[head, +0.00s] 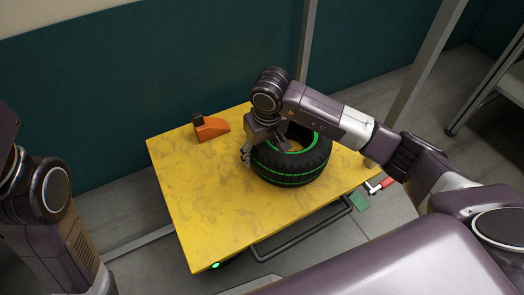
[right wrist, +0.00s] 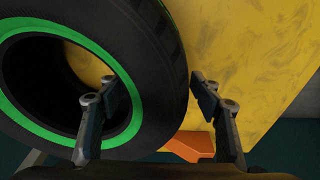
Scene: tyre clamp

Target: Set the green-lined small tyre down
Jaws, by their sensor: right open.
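The green-lined small tyre (head: 292,163) lies flat on the yellow table (head: 200,215), on its right part. It is black with green rings. In the right wrist view the tyre (right wrist: 160,60) fills the left side. My right gripper (head: 250,155) is at the tyre's left edge in the head view. In the right wrist view my right gripper (right wrist: 155,85) is open, one finger over the tyre's hole and the other outside the tread, with the tyre wall between them. Contact cannot be told. My left gripper is out of view; only part of my left arm shows.
An orange block with a dark top (head: 211,128) sits at the table's back left; it also shows in the right wrist view (right wrist: 190,145). The table's left and front are clear. A dark handle bar (head: 300,232) runs along the front edge. A metal post (head: 306,40) stands behind.

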